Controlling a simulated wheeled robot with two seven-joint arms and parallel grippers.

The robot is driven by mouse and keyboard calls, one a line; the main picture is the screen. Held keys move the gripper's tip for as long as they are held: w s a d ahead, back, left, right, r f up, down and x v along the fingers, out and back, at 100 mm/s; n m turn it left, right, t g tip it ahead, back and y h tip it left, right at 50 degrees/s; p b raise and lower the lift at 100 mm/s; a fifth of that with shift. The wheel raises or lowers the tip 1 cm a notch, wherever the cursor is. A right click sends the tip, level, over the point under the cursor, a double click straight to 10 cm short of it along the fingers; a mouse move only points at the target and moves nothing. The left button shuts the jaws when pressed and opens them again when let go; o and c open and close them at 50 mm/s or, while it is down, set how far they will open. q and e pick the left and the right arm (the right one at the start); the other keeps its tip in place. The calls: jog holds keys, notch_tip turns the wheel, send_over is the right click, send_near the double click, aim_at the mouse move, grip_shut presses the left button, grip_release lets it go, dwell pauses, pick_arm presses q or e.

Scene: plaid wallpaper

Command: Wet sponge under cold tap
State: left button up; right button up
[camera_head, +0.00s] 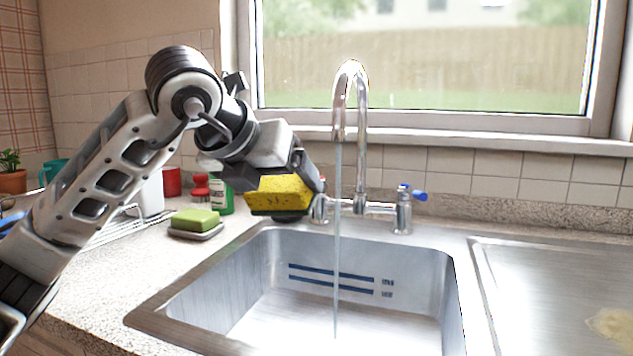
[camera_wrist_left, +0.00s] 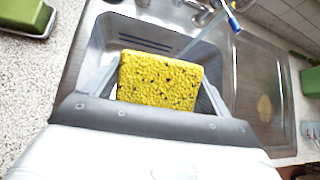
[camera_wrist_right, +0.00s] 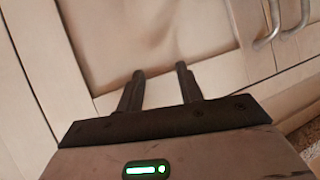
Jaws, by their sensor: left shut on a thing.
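My left gripper (camera_head: 282,180) is shut on a yellow sponge (camera_head: 276,196) with a dark underside. It holds the sponge over the back left rim of the sink (camera_head: 190,285), left of the water stream (camera_head: 337,250). In the left wrist view the sponge (camera_wrist_left: 160,82) sits between the two fingers, above the basin. The chrome tap (camera_head: 361,120) is running, and its stream falls into the basin apart from the sponge. The blue-marked handle (camera_head: 404,205) is right of the spout. The left handle is partly hidden by the sponge and gripper. My right gripper (camera_wrist_right: 160,72) is open and empty before a pale cabinet front.
Left of the sink are a green soap bar (camera_head: 194,219) on a dish, a green bottle (camera_head: 220,195), a red-topped item (camera_head: 201,186) and a wire rack (camera_head: 115,230). A cabinet handle (camera_wrist_right: 270,22) is near my right gripper.

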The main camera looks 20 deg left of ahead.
aim_at(273, 180)
pick_arm(q)
jog(key=shift+a+p+v, duration=0.15)
jog(key=shift+p+v, duration=0.1)
jog(key=shift+v, duration=1.25)
jog(key=shift+a+p+v, duration=0.2)
jog(key=shift+p+v, duration=0.05)
jog(key=shift+v, duration=1.3)
